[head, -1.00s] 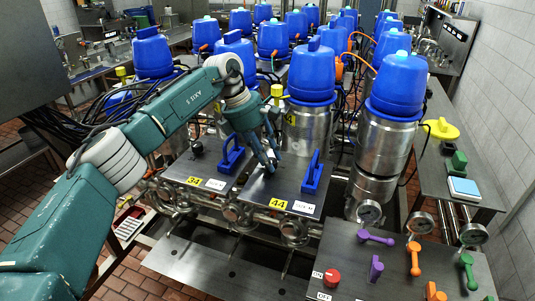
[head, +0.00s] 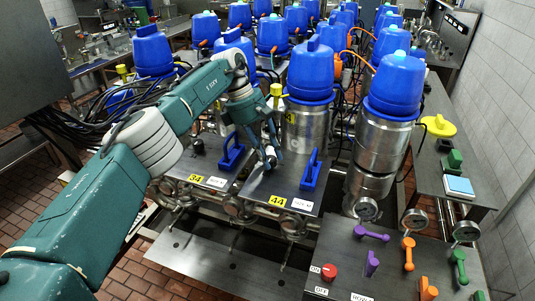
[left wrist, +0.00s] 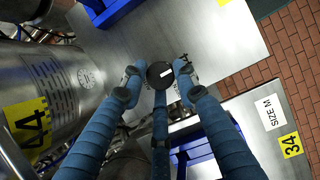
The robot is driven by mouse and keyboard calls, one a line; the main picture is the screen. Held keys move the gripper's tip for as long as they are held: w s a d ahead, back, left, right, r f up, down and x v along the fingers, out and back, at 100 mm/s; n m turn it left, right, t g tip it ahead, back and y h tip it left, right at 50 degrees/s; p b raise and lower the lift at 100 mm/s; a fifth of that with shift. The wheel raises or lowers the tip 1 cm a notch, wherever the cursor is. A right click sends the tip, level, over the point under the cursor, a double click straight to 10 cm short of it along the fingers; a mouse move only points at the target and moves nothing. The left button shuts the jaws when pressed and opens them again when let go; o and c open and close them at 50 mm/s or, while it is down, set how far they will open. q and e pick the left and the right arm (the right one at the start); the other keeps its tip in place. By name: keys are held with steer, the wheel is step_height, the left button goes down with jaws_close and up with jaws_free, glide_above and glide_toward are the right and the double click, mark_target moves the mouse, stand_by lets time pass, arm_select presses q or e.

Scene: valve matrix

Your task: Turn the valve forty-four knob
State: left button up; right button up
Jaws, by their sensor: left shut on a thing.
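The valve forty-four panel (head: 288,187) is a grey metal plate with a yellow 44 label (head: 277,201) on its front edge. My left gripper (head: 268,163) is over its left part. In the left wrist view, the round black knob (left wrist: 160,75) with a white mark sits between the fingertips of my left gripper (left wrist: 158,80). The fingers are shut on the knob, one at each side and a third below it. In the head view the fingers mostly hide the knob. My right gripper is in neither view.
A blue handle (head: 311,170) stands on the same panel, right of my gripper. Another blue handle (head: 231,153) stands on the neighbouring panel 34 (head: 207,172). A steel tank with a blue lid (head: 311,72) rises just behind. Coloured handles stand on the front-right bench (head: 345,255).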

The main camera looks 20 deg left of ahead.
arm_select(q)
steer(key=shift+w+d+r, duration=0.1)
steer(key=shift+d+r, duration=0.1)
steer(key=shift+r, duration=0.15)
steer(key=o, duration=1)
steer(key=shift+o, duration=0.4)
steer(key=shift+s+d, duration=0.15)
steer(key=shift+s, duration=0.1)
steer(key=shift+w+a+r, duration=0.1)
steer(key=shift+a+r, duration=0.05)
steer(key=shift+a, duration=0.1)
steer(key=v, duration=0.4)
steer(key=shift+r, duration=0.3)
steer(key=shift+v, duration=1.2)
